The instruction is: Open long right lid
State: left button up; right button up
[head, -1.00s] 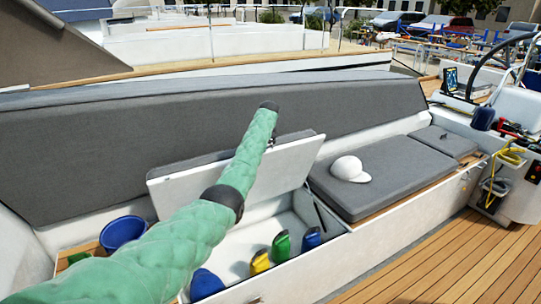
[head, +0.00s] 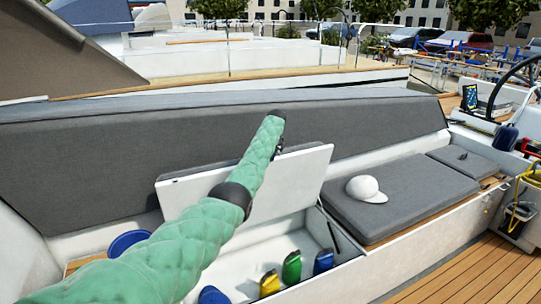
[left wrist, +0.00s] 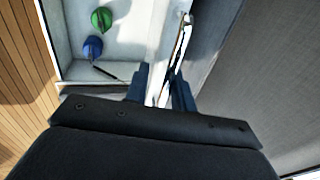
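The long lid (head: 292,185) of the bench locker stands raised and tilted against the bench back, its white underside facing me. The open locker (head: 235,270) below it holds blue, yellow and green items. My left arm reaches across the locker to the lid's upper edge; the gripper (head: 279,145) is largely hidden by the arm and lid in the head view. In the left wrist view, the two dark fingers of my left gripper (left wrist: 161,86) are on either side of the lid's edge (left wrist: 176,48), closed on it. My right gripper is not in view.
A grey cushion (head: 410,205) with a white cap (head: 365,189) lies on the bench to the right. The grey backrest (head: 90,165) rises behind the lid. Wooden deck (head: 470,275) is clear at lower right.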

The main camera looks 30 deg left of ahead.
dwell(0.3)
